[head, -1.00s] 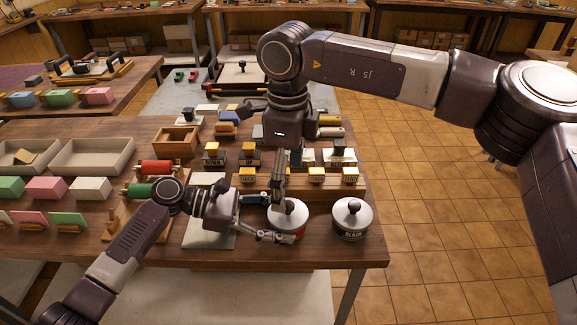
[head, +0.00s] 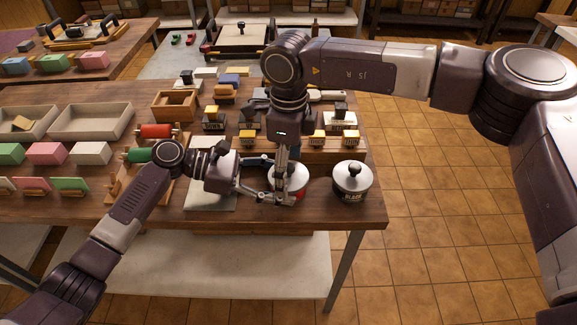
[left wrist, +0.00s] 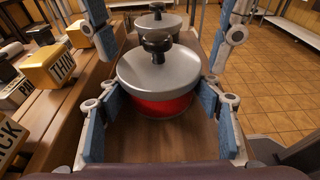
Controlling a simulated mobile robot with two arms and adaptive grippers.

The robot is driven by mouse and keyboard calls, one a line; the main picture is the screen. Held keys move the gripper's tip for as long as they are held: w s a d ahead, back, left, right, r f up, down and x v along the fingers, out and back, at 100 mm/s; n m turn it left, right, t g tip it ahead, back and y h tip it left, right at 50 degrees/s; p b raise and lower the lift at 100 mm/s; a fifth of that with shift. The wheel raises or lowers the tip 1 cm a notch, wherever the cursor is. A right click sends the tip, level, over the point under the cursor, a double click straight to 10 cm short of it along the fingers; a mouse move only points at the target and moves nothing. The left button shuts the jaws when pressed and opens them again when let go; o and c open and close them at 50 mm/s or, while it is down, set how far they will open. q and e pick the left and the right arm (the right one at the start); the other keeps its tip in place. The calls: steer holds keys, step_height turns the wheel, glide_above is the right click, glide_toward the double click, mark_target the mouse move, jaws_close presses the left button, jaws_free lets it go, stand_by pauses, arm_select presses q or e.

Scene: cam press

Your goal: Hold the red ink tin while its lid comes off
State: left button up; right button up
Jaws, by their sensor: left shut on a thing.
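The red ink tin (head: 301,194) stands upright on the table near its front right. Its grey lid with a dark knob is on it, as the left wrist view shows (lid (left wrist: 160,72), red body (left wrist: 162,106)). My left gripper (left wrist: 155,118) is shut on the tin's red body, with blue pads at either side. It also shows in the head view (head: 278,182). My right gripper (head: 282,168) points down from above at the lid. In the left wrist view its fingers (left wrist: 163,32) stand wide apart on either side of the knob, empty.
A black ink tin (head: 352,187) with a knobbed lid stands just to the right, near the table's edge. Stamp blocks with yellow tops (head: 318,139) stand on a wooden ledge behind. A pale mat (head: 210,198) lies under my left wrist.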

mark_target(289, 166)
steer(key=c, duration=0.8)
steer(key=o, duration=0.4)
steer(key=c, duration=0.3)
steer(key=shift+c, duration=0.2)
steer(key=shift+r, duration=0.1)
steer(key=shift+r, duration=3.05)
arm_select(q)
steer(key=o, duration=1.2)
steer(key=shift+c, duration=0.2)
